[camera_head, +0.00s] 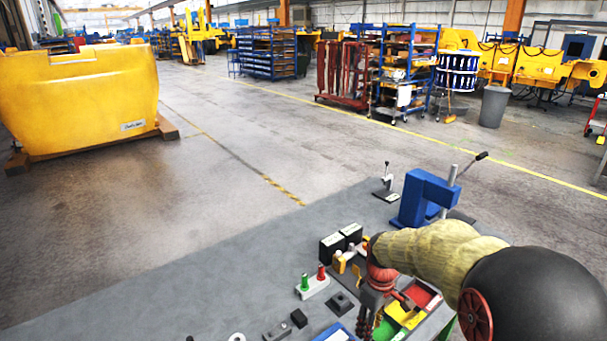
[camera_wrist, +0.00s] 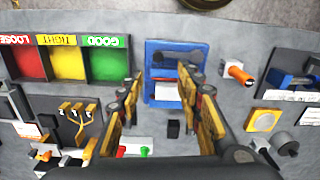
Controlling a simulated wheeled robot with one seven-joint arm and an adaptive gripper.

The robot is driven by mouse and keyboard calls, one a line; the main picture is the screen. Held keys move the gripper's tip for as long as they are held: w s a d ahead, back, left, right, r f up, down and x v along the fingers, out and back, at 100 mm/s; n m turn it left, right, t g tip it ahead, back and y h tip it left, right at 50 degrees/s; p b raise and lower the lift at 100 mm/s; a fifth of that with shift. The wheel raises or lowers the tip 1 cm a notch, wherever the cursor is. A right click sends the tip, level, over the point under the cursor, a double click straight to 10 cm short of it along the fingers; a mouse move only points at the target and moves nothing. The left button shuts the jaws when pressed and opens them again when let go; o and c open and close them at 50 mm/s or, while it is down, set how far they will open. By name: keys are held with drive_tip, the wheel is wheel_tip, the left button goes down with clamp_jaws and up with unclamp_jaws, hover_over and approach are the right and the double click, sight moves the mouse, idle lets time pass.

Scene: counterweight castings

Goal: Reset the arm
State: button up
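My arm reaches in from the right in the head view, over the grey workbench (camera_head: 210,275). My gripper (camera_head: 370,318) points down over the bench's near right part. In the wrist view my gripper (camera_wrist: 160,80) has its two fingers spread well apart, with nothing held between them. Beneath and beyond the fingertips lies a blue tray (camera_wrist: 150,58) with a few small items in it. Part of the blue tray also shows at the bottom edge of the head view (camera_head: 326,336). My arm hides some of the bench's right side.
A sorter with red (camera_wrist: 26,62), yellow (camera_wrist: 68,62) and green (camera_wrist: 106,64) compartments lies left of the tray. A blue press (camera_head: 412,200) with a lever stands at the bench's far right. Small blocks and red and green pegs dot the bench. Its left part is clear.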

drive_tip(key=s+r+m+t+b, duration=0.3)
drive_tip(key=s+r+m+b, duration=0.1)
drive_tip(key=s, duration=0.8)
drive_tip(key=s+r+m+t+b, duration=0.2)
drive_tip(key=s+r+m+b, duration=0.2)
drive_tip(key=s+r, duration=0.3)
drive_tip(key=s, duration=0.5)
drive_tip(key=shift+a+t+b, duration=0.35)
drive_tip(key=shift+a+t, duration=0.05)
